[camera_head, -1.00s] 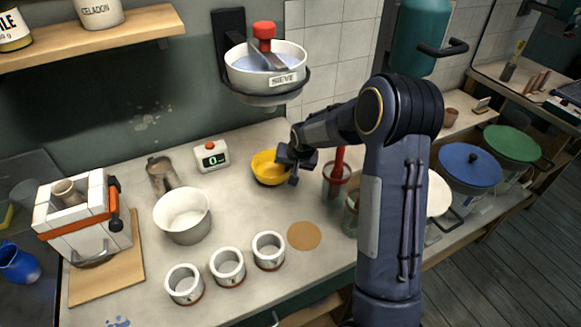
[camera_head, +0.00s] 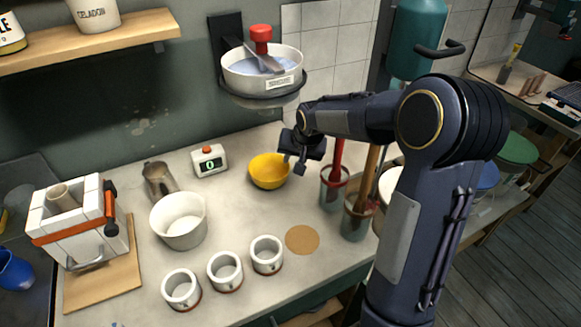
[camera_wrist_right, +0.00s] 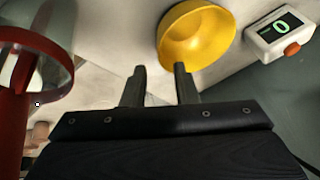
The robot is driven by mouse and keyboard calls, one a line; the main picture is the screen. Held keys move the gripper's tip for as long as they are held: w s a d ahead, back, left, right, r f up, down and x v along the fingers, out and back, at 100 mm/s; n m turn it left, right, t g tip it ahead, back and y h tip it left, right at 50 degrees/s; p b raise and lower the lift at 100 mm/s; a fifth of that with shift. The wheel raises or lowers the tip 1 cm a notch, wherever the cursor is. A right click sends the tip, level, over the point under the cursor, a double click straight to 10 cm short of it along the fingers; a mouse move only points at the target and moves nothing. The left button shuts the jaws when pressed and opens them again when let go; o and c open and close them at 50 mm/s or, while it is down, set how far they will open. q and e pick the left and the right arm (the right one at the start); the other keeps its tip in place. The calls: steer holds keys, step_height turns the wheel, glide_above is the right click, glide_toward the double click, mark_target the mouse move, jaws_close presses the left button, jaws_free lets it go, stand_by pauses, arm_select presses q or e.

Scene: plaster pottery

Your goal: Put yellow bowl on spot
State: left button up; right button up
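The yellow bowl (camera_head: 268,172) stands upright on the worktop, behind the tan round spot (camera_head: 302,240), which is bare. My right gripper (camera_head: 295,165) is open and empty at the bowl's right side, above the worktop. In the right wrist view, the two fingers (camera_wrist_right: 159,85) are apart and point towards the bowl (camera_wrist_right: 205,38). One fingertip overlaps the bowl's edge in that view; I cannot tell whether they touch. My left gripper is not in view.
Jars with red and wooden tools (camera_head: 334,186) stand close to the right of my gripper. A white pot (camera_head: 180,222) and three white cups (camera_head: 225,272) stand left of the spot. A scale (camera_head: 209,161) and a wall-mounted sieve (camera_head: 262,75) are behind.

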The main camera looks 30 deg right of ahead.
steer(key=shift+v, duration=1.5)
steer(key=shift+s, duration=0.1)
